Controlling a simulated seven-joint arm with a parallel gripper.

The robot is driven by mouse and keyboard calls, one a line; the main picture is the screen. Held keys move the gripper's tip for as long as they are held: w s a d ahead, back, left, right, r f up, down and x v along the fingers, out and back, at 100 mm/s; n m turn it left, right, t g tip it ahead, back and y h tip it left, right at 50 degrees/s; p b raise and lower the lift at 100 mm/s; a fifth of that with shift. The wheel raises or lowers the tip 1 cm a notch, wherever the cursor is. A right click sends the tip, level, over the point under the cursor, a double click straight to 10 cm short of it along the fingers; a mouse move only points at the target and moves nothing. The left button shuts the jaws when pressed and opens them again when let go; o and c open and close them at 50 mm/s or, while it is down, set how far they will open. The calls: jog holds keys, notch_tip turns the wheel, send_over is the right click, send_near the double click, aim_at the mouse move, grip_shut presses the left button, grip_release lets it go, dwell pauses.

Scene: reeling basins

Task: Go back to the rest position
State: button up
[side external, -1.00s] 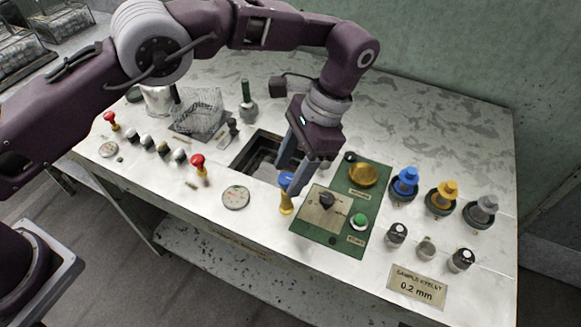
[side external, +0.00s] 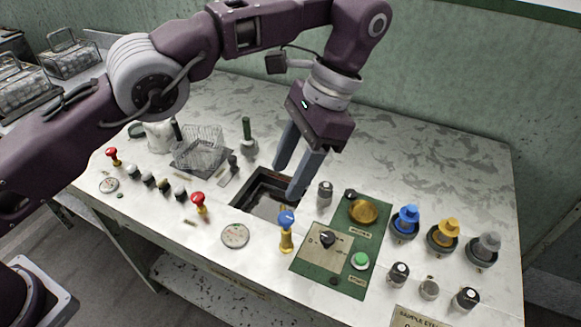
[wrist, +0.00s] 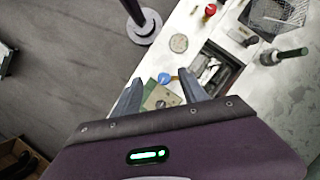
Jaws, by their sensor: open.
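My gripper (side external: 292,172) is open and empty in the side external view, its two fingers pointing down above the dark square basin opening (side external: 264,195). In the wrist view, my gripper (wrist: 160,92) shows two spread fingers with nothing held between them. A blue-topped valve on a yellow stem (side external: 286,232) stands upright in front of the basin, apart from the fingers. Its blue top also shows in the wrist view (wrist: 164,78).
A green panel (side external: 372,215) carries a brass dome, a black knob and a green button. Blue (side external: 406,221), yellow (side external: 443,234) and grey (side external: 484,248) capped pieces stand at right. A wire basket (side external: 199,149) and red knobs (side external: 199,202) are at left. Air above the table is clear.

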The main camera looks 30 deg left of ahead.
jog(key=s+a+r+n+t+h, duration=0.2)
jog(key=s+a+r, duration=0.1)
jog(key=a+r, duration=0.45)
jog(key=s+a+r+n+t+h, duration=0.1)
jog(key=s+a+r+n+t, duration=0.15)
jog(key=a+r, duration=0.5)
jog(key=s+a+f+n+t, duration=0.2)
jog(key=s+a, duration=0.2)
jog(key=s, duration=0.4)
jog(key=s+a+f+n+t, duration=0.2)
jog(key=s+a+f, duration=0.1)
jog(key=s, duration=0.6)
jog(key=shift+a+f, duration=0.35)
jog(key=shift+a, duration=0.4)
